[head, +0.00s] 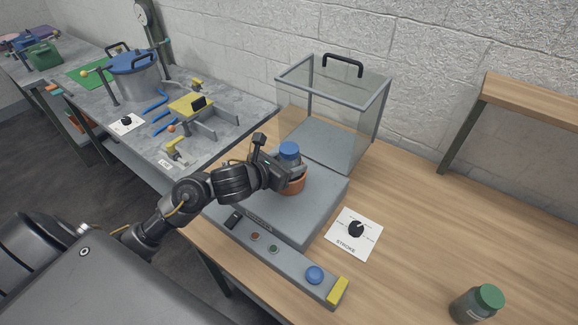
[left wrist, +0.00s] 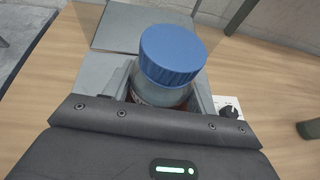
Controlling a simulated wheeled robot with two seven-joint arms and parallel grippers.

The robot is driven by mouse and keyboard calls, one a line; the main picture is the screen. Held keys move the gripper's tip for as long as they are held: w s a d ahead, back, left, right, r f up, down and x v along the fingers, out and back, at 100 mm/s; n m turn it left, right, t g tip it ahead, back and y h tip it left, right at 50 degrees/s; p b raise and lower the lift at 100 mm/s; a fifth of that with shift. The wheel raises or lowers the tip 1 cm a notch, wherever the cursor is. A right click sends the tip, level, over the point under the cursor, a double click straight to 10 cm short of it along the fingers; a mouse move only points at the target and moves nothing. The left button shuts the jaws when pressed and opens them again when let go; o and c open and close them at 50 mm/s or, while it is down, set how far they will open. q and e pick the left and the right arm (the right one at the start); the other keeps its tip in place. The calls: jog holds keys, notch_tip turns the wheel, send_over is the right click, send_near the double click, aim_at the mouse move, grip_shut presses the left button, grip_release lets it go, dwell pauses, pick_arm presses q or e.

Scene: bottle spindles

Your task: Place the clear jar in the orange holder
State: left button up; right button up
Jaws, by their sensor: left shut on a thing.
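The clear jar (left wrist: 160,95) has a ribbed blue lid (left wrist: 172,54) and stands upright; its lid also shows in the head view (head: 289,149). My left gripper (head: 286,172) is shut on the jar from the left, with a finger on either side of it in the left wrist view. The orange holder (head: 292,187) sits on the grey machine's platform directly beneath the jar. The jar's lower part is hidden by the gripper and the holder's rim, so I cannot tell how deep it sits. My right gripper is not in view.
A clear box with a black handle (head: 343,64) stands behind the holder. The machine's front panel (head: 270,248) has several buttons. A STROKE dial card (head: 354,233) lies to the right. A green-capped bottle (head: 478,303) stands at the front right. The wooden table between is clear.

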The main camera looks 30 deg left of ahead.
pick_arm(q)
jog(key=o, duration=1.1)
jog(key=shift+o, duration=0.6)
jog(key=shift+r, duration=0.1)
jog(key=p+v, duration=0.5)
jog(key=v, duration=0.7)
